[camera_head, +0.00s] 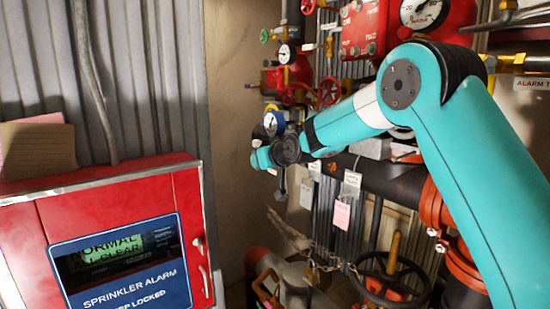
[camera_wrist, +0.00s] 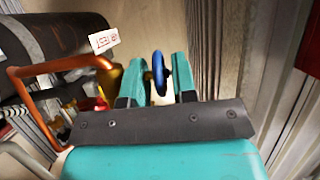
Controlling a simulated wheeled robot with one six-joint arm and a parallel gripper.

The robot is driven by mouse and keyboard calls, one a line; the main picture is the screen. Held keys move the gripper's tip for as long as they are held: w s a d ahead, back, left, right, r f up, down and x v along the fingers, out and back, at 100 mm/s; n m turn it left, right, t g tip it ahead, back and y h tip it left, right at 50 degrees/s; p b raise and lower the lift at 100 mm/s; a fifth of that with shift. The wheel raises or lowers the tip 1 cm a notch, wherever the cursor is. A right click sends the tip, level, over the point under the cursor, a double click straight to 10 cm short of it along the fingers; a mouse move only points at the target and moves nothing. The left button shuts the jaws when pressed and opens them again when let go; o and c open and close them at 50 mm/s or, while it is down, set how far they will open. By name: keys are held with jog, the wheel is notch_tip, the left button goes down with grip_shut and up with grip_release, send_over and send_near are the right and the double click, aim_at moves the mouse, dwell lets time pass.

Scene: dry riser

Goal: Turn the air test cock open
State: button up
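A blue round handle (camera_wrist: 160,72) shows in the wrist view, seen nearly edge-on between the two teal fingers of my gripper (camera_wrist: 160,62). A narrow gap shows on each side of it, so the fingers look open and around it. A white tag with red letters, partly readable as "TEST" (camera_wrist: 104,40), hangs beside a brass fitting (camera_wrist: 111,78) left of the fingers. I cannot tell for sure that the blue handle is the air test cock. In the head view, my gripper (camera_head: 262,157) is by the riser pipework; its fingertips and what is between them are unclear.
A dark horizontal pipe (camera_head: 400,178) with hanging tags runs behind my arm. Gauges (camera_head: 286,54) and red valve parts (camera_head: 329,91) stand above my gripper. A chained black handwheel (camera_head: 390,288) is below. A red sprinkler alarm cabinet (camera_head: 185,190) stands at left.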

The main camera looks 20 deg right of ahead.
jog(key=b+v, duration=0.7)
jog(key=v, duration=1)
